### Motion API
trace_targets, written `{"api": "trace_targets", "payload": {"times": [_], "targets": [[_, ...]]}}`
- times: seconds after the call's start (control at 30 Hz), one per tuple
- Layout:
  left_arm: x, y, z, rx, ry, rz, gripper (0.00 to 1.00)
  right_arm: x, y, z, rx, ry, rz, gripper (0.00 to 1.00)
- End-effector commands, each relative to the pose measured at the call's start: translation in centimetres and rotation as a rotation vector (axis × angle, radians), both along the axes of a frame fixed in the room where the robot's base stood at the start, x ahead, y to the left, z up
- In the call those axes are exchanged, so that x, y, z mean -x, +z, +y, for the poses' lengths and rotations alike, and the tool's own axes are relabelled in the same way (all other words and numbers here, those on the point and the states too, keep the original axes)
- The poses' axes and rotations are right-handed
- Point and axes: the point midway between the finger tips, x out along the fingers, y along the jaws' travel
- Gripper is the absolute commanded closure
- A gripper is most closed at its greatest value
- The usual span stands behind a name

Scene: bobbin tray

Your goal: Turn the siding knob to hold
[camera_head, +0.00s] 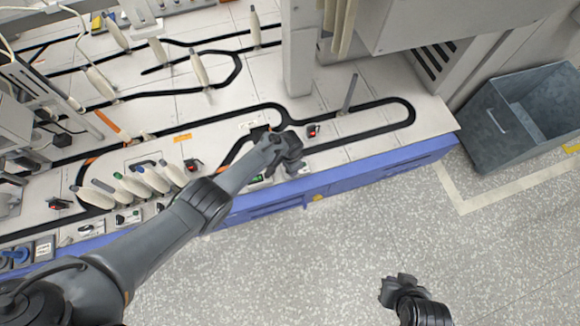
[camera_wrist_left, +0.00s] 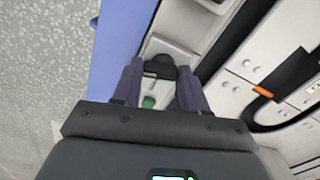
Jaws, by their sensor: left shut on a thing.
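The siding knob (camera_wrist_left: 158,64), black with a pale line on it, sits on a light panel in the left wrist view. My left gripper (camera_wrist_left: 157,72) is shut on it, one finger on each side. In the head view the left gripper (camera_head: 290,165) is over the front edge of the machine, and the arm and hand hide the knob there. My right gripper (camera_head: 392,287) is low at right over the floor, away from the machine. Its fingers are too small to read.
A green button (camera_wrist_left: 149,101) is close to the knob. A red-topped device (camera_head: 312,131) is just behind the hand. A grey bin (camera_head: 500,125) stands at far right. The floor in front is clear.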

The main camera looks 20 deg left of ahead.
Motion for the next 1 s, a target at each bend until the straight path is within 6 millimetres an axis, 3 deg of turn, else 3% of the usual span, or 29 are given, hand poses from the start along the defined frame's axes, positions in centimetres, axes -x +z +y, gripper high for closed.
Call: {"api": "trace_targets", "payload": {"times": [0.4,1.0], "targets": [[0.10,-0.08,0.07,-0.001,-0.234,0.001,0.88,0.00,-0.19,-0.01,0.000,0.000,0.000,1.00],[0.11,-0.07,0.07,-0.001,-0.283,0.001,0.88,0.01,-0.24,-0.22,0.009,0.005,0.000,1.00]]}}
